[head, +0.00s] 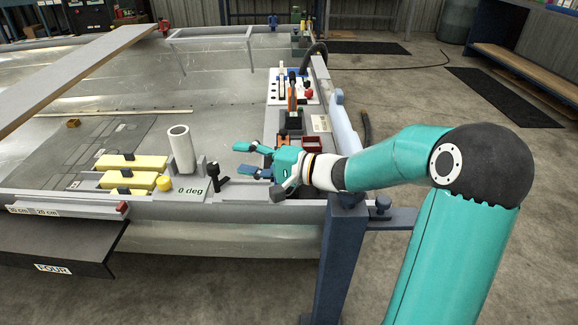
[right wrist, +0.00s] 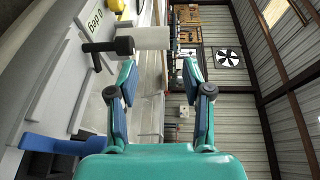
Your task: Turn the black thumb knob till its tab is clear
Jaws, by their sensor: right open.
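The black thumb knob (head: 215,176) stands beside the "0 deg" label at the near edge of the bench. In the right wrist view the knob (right wrist: 106,46) shows as a black stem with a wider end, just beyond the left fingertip. My right gripper (head: 241,160) is open and empty, to the right of the knob and apart from it, its fingers pointing left. In the right wrist view the open fingers (right wrist: 161,75) have nothing between them. I cannot make out how the tab stands. My left gripper is not in view.
A pale upright cylinder (head: 182,150) stands behind the knob. Yellow blocks (head: 133,162) and a yellow knob (head: 164,184) lie to its left. The metal surface farther back is mostly clear.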

